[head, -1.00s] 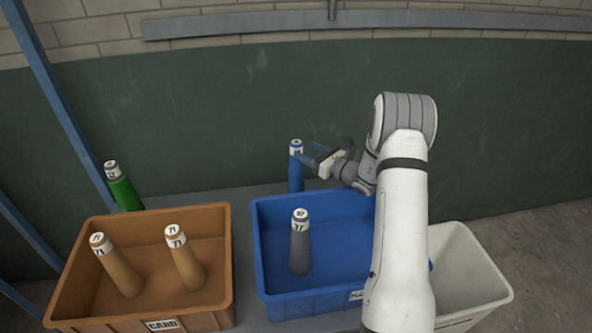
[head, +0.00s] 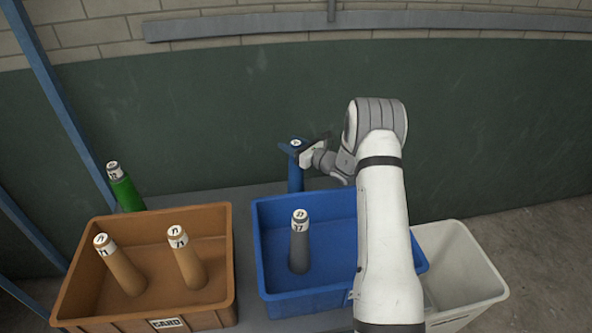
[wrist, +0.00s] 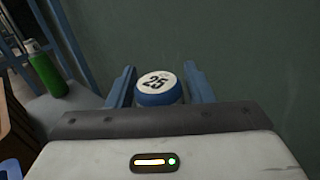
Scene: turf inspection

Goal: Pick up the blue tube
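The blue tube (head: 296,182) stands upright behind the blue bin, with a white cap label. In the wrist view the tube (wrist: 158,88) shows its round top marked 25, between the two blue fingers of my gripper (wrist: 160,90). In the head view my gripper (head: 297,151) is at the tube's upper end, reaching in from the right. The fingers look open, one on each side of the tube; whether either touches it is not clear. The tube's lower part is hidden behind the bin's rim.
A blue bin (head: 275,207) holds a grey tube (head: 299,245). A brown bin (head: 85,245) marked CARD holds two tan tubes (head: 120,265). A green tube (head: 125,190) stands at the back left. A white bin (head: 465,270) is at right, partly behind my arm.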

